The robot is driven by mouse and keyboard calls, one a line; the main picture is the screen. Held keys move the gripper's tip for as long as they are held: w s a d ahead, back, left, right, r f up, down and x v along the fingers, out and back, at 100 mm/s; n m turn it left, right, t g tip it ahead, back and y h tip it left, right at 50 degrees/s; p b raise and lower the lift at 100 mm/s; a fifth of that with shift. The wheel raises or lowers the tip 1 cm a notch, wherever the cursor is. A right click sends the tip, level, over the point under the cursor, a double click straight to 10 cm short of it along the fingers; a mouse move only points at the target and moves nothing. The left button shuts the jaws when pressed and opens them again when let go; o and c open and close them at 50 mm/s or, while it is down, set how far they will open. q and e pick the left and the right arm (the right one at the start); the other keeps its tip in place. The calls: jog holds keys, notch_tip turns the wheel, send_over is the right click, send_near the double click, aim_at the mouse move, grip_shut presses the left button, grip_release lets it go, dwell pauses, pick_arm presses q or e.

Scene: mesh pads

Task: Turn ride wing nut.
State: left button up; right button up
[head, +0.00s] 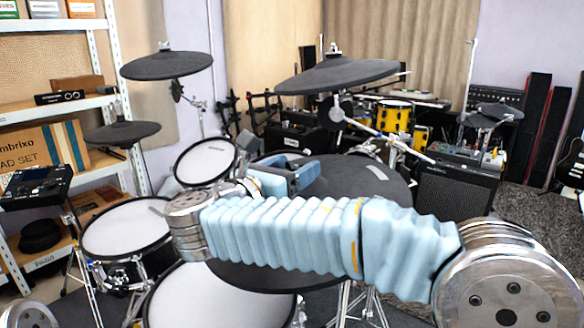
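My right arm crosses the picture from the right in a light blue sleeve. Its gripper (300,173) is at the picture's middle, with grey-blue fingers that look apart and hold nothing I can see. It shows over a large dark round cymbal pad (385,190), whose centre is hidden behind my arm and gripper. Another large dark cymbal pad (338,76) is higher and further back, with a small fitting (333,48) on top. I cannot tell for sure which pad is the ride. No wing nut shows clearly. My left gripper is out of view.
White mesh drums (125,232) stand left and below my arm. A smaller mesh drum (205,161) is left of the gripper. Cymbal pads (166,65) and a drum module (38,183) are at the left. An amplifier (455,192) and yellow drums (394,116) stand behind.

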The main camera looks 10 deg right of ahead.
jog(key=shift+a, duration=0.15)
jog(key=v, duration=1.3)
jog(key=shift+s+a+b, duration=0.15)
jog(key=shift+s+b, duration=0.2)
